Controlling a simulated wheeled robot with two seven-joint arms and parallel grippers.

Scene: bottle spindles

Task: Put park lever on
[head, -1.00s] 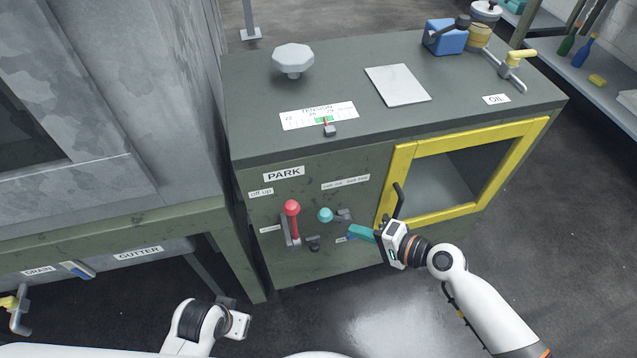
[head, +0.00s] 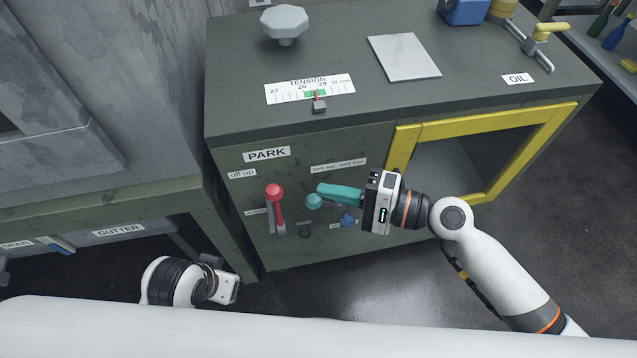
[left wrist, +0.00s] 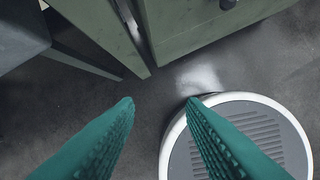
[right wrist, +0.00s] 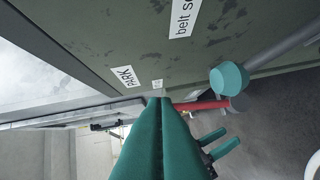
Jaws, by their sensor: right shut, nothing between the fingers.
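The red park lever (head: 276,208) is on the cabinet front below the PARK label (head: 266,154), its round red knob at the upper end. It also shows in the right wrist view (right wrist: 205,104), partly hidden behind my fingers. My right gripper (head: 320,190) is shut and empty, its teal fingers pointing left toward the lever, with a gap between. In the right wrist view its fingertips (right wrist: 160,101) overlap the lever's end; contact cannot be told. My left gripper is low at the left in the head view; in the left wrist view its fingers (left wrist: 158,102) are apart and empty.
A teal-knobbed lever (head: 313,201) sits just right of the red lever, close to my right fingers; it also shows in the right wrist view (right wrist: 229,78). A blue knob (head: 347,220) is below. The yellow door frame (head: 480,130) is to the right.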

